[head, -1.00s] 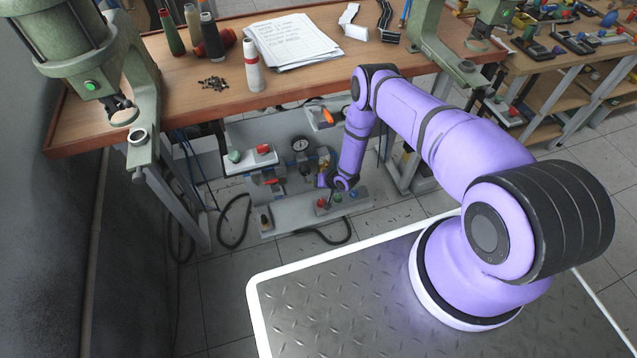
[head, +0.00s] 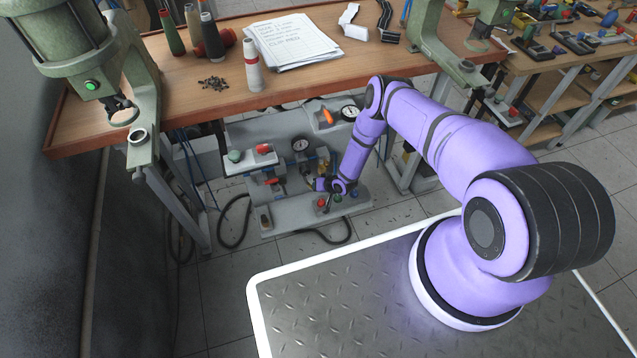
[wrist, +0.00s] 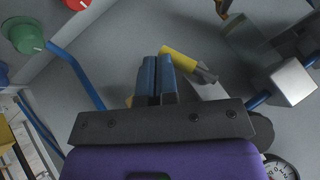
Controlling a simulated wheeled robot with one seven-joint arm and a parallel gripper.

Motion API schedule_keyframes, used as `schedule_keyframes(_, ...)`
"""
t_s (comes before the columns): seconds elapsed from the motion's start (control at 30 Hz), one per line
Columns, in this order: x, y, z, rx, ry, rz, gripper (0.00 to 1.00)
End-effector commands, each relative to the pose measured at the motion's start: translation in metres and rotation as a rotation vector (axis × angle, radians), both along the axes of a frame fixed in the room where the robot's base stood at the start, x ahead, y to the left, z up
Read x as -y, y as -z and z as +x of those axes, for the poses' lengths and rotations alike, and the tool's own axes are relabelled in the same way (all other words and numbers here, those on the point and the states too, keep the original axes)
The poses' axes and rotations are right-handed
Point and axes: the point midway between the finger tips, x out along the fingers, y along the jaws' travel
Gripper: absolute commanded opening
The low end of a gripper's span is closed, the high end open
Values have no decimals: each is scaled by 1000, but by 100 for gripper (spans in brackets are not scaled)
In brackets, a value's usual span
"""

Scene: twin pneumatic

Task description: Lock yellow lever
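In the wrist view the yellow lever (wrist: 178,56) sticks out from a metal fitting on a grey panel, just right of and beyond my fingertips. My gripper (wrist: 158,62) has two blue fingers side by side with almost no gap, and nothing shows between them. The fingertips look close to the lever's left end, but I cannot tell whether they touch it. In the head view my purple arm reaches down to the pneumatic unit (head: 290,210) under the workbench. There the wrist covers part of the unit, and I cannot make out the yellow lever clearly.
A green knob (wrist: 25,36), a blue hose (wrist: 76,72) and a metal block (wrist: 292,82) surround my gripper. A gauge (wrist: 280,168) sits at lower right. The workbench (head: 200,95) overhangs the unit.

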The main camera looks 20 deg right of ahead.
Motion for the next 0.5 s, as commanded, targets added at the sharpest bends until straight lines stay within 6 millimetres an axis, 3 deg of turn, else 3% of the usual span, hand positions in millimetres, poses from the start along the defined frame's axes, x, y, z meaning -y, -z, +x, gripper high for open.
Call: schedule_keyframes(0.5,-8,10,0,0,0,0,0)
